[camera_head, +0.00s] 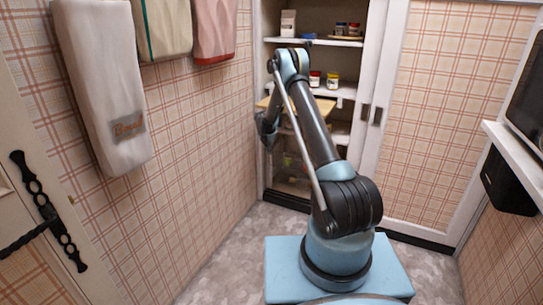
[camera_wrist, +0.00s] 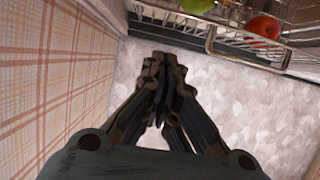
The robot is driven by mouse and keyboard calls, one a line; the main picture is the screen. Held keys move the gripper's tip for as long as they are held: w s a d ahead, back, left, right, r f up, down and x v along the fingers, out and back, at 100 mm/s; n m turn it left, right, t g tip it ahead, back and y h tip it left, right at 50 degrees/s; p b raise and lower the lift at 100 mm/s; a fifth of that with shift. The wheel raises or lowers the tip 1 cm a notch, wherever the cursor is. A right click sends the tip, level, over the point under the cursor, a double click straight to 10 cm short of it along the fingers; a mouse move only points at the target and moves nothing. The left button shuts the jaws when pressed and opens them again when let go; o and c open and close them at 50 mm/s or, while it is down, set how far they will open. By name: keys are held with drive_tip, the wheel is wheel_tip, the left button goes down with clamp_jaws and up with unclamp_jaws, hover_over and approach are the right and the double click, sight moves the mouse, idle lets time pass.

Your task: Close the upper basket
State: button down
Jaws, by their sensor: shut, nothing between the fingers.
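A wire basket (camera_wrist: 288,36) with a bent handle bar shows at the top right of the wrist view. It holds a green fruit (camera_wrist: 196,5) and a red fruit (camera_wrist: 263,27). I cannot tell from this view whether it is the upper basket, or how far out it stands. My gripper (camera_wrist: 165,62) is shut and empty, pointing down to the left of the basket handle and apart from it. In the head view my gripper (camera_head: 267,135) is in front of the cabinet's left side, and my arm hides much of the baskets inside.
An open tall cabinet (camera_head: 260,150) has shelves with jars (camera_head: 332,80) and a white box (camera_head: 288,23). A plaid wall (camera_head: 190,130) with hanging towels (camera_head: 105,85) is close on the left. Grey floor (camera_head: 225,250) is clear before the cabinet. A wall shelf (camera_head: 515,150) juts out at right.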

drive_tip(key=v, duration=0.4)
drive_tip(key=shift+r, duration=0.2)
drive_tip(key=c, duration=2.2)
unclamp_jaws()
drive_tip(key=shift+s+r, duration=0.1)
drive_tip(key=shift+r, duration=0.1)
drive_tip(key=shift+c, duration=0.2)
drive_tip(key=o, duration=0.5)
drive_tip(key=shift+a, duration=0.1)
drive_tip(key=shift+o, duration=0.2)
drive_tip(key=s+d+f+m+t+h, duration=0.1)
drive_tip(key=s+f+m+t+h, duration=0.1)
drive_tip(key=f+m+h, duration=0.3)
wheel_tip(320, 180, down, 2)
drive_tip(key=s+m, duration=0.1)
drive_tip(key=m, duration=0.3)
drive_tip(key=shift+s+d+m, duration=0.2)
drive_tip(key=shift+d+m, duration=0.05)
drive_tip(key=shift+m, duration=0.05)
drive_tip(key=s+f+m+t+h, duration=0.1)
drive_tip(key=s+m+t+h, duration=0.5)
drive_tip(key=m, duration=0.6)
drive_tip(key=shift+g+y, duration=0.5)
drive_tip(key=shift+g, duration=0.3)
drive_tip(key=x, duration=1.6)
drive_tip(key=shift+s+d+f, duration=0.1)
drive_tip(key=shift+d+f, duration=0.15)
drive_tip(key=shift+d, duration=0.05)
clamp_jaws()
